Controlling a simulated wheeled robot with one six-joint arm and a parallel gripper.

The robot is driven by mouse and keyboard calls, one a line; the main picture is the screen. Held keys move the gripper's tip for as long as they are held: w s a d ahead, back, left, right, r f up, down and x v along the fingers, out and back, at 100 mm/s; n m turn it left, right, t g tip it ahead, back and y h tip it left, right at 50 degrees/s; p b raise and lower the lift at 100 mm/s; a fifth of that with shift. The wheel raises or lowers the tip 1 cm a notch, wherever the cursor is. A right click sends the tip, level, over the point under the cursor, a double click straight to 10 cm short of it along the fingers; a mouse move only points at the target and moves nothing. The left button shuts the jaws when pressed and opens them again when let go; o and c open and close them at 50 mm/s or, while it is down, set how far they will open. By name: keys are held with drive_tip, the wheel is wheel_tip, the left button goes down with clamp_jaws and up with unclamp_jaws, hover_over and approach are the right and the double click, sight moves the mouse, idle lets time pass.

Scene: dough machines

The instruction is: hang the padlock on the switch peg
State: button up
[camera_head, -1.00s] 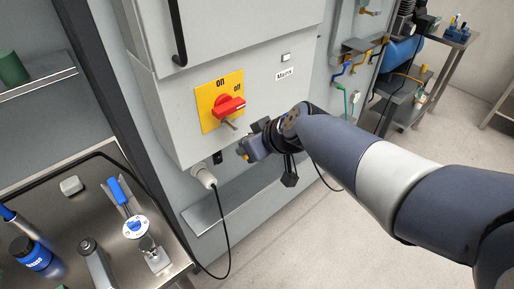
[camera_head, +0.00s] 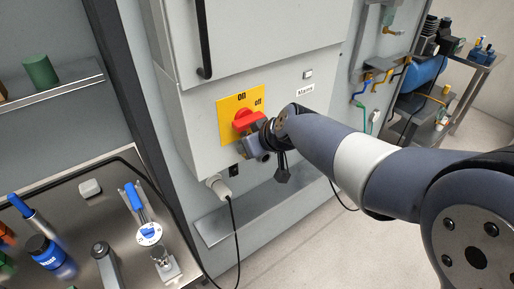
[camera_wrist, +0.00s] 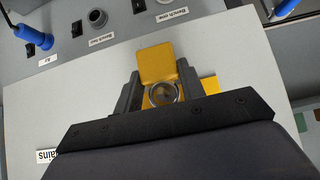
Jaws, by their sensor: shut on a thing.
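The red rotary switch (camera_head: 244,119) sits on a yellow plate (camera_head: 228,112) marked on and off, on the grey cabinet front. My gripper (camera_head: 229,147) is at the lower part of this plate, just below the red handle in the head view. The padlock has a yellow body (camera_wrist: 158,62) and stands between my gripper's two fingers (camera_wrist: 160,80) in the wrist view. My gripper is shut on it. A round metal ring shows at the padlock's near end; I cannot tell what it belongs to. The switch peg is hidden behind my gripper, and the shackle does not show.
A grey plug (camera_head: 218,187) with a black cable hangs below the switch. A vertical black door handle (camera_head: 203,40) is above it. A metal bench (camera_head: 110,215) with tools stands at the left. A narrow shelf (camera_head: 220,222) lies below the cabinet.

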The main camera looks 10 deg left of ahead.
drive_tip(key=shift+w+a+f+b, duration=0.2)
drive_tip(key=shift+f+b, duration=0.15)
drive_tip(key=shift+b, duration=0.2)
drive_tip(key=o, duration=1.2)
drive_tip(key=shift+v, duration=2.15)
drive_tip(key=shift+p, duration=0.3)
drive_tip(key=shift+d, duration=0.1)
